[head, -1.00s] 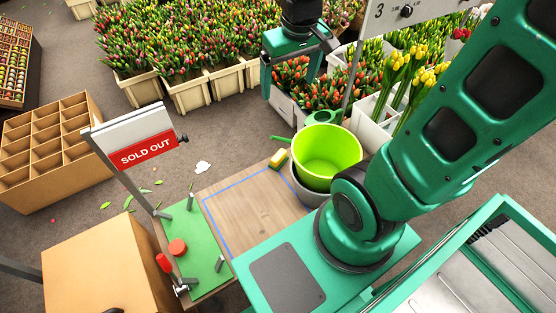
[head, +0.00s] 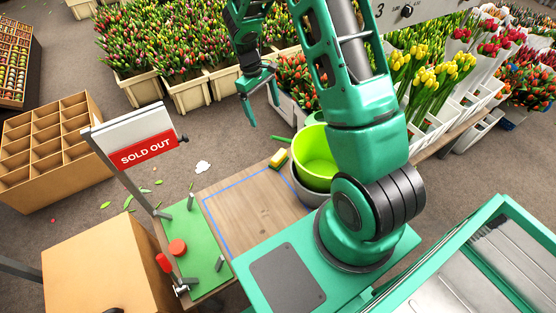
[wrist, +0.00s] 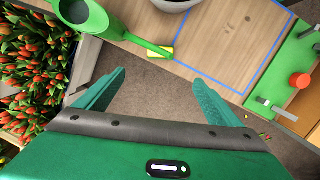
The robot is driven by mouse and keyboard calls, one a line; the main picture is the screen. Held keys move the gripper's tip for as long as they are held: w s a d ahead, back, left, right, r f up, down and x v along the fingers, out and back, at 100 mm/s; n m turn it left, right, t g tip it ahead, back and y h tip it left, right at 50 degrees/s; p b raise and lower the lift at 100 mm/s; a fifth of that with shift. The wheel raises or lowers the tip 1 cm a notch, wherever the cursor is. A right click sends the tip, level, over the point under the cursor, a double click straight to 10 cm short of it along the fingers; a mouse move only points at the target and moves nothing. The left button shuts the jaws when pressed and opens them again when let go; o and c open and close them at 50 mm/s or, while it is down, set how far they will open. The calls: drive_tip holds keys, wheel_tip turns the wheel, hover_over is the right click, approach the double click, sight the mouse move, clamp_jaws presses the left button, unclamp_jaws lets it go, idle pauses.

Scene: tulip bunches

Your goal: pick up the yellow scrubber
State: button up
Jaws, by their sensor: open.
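The yellow scrubber (head: 279,158), with a green part, lies at the far edge of the wooden board, beside the lime bucket. It also shows in the wrist view (wrist: 160,53), partly covered by the spout of a green watering can (wrist: 95,17). My gripper (head: 264,112) is open and empty, out beyond the board's far edge and apart from the scrubber. In the wrist view my gripper's fingers (wrist: 159,77) are spread, with floor between them and the scrubber just above the gap.
The blue-outlined wooden board (head: 250,205) is clear. A green mat (head: 199,240) with a red round piece (head: 177,247) lies left. Tulip crates (head: 190,95) stand behind.

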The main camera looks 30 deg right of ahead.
drive_tip(key=n+g, duration=0.1)
drive_tip(key=g, duration=0.1)
approach(279, 155)
drive_tip(key=x, duration=0.4)
drive_tip(key=shift+w+f, duration=0.3)
drive_tip(key=shift+f, duration=0.25)
drive_tip(key=shift+s+x, duration=0.15)
drive_tip(key=shift+x, duration=1.2)
drive_tip(key=shift+s+x, duration=0.1)
drive_tip(key=shift+x, duration=1.25)
drive_tip(key=shift+d+r, duration=0.1)
drive_tip(key=shift+r, duration=0.05)
drive_tip(key=c, duration=1.3)
drive_tip(key=shift+o, duration=0.2)
drive_tip(key=shift+r, duration=0.1)
drive_tip(key=shift+r, duration=0.15)
drive_tip(key=w+a, duration=0.3)
drive_tip(key=w, duration=0.5)
drive_tip(key=w+a, duration=0.4)
drive_tip(key=w, duration=0.4)
drive_tip(key=shift+w, duration=0.35)
